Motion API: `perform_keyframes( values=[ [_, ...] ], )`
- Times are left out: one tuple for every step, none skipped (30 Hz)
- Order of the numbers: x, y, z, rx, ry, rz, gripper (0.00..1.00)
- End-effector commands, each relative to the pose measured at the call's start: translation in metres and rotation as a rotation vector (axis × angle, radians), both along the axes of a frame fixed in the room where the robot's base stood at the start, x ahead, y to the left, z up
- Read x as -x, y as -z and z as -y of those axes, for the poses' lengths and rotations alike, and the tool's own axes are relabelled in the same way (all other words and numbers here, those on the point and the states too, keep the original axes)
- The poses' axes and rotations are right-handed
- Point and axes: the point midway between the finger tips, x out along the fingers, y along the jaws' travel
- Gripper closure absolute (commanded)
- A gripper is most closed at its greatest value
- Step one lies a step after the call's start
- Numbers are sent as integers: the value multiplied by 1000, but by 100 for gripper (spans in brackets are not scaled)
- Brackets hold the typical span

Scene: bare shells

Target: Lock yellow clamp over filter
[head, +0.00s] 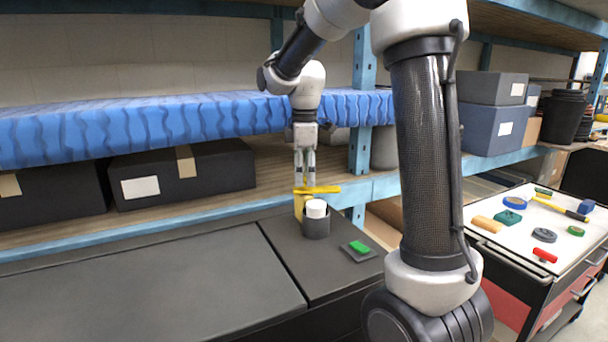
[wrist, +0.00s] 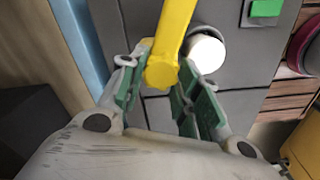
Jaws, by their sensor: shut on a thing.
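The yellow clamp (head: 318,189) is a bar lying roughly level above a yellow post, just beside the filter. The filter (head: 316,209) is a white cylinder standing in a dark round cup (head: 316,228) on the dark bench top. My gripper (head: 305,184) points down and is shut on the clamp near its left end. In the wrist view the clamp (wrist: 172,45) runs up from between my green-padded fingers (wrist: 160,85), and the filter (wrist: 206,54) shows to its right. Whether the clamp touches the filter cannot be told.
A green block on a dark plate (head: 357,250) lies right of the cup. A blue-edged shelf with dark boxes (head: 184,170) stands close behind my gripper. A cart (head: 545,235) with several small coloured parts is at the right. The bench top (head: 150,275) at left is clear.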

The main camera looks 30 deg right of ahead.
Motion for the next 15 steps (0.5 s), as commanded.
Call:
perform_keyframes(
  values=[
    [0, 0, 3, 5, 41, -1, 100],
    [0, 0, 3, 5, 70, -1, 100],
    [0, 0, 3, 5, 109, -1, 100],
    [0, 0, 3, 6, 137, -1, 100],
    [0, 0, 3, 6, 166, -1, 100],
    [1, 0, 3, 6, 204, -1, 100],
    [1, 0, 3, 6, 233, -1, 100],
    [1, 0, 3, 6, 261, -1, 100],
    [1, 0, 3, 6, 300, -2, 100],
    [1, 0, 3, 6, 328, -2, 100],
    [1, 0, 3, 6, 356, -2, 100],
    [1, 0, 3, 6, 395, -2, 100],
    [1, 0, 3, 6, 423, -2, 100],
    [1, 0, 3, 6, 451, -2, 100],
    [1, 0, 3, 6, 490, -2, 100]
  ],
)
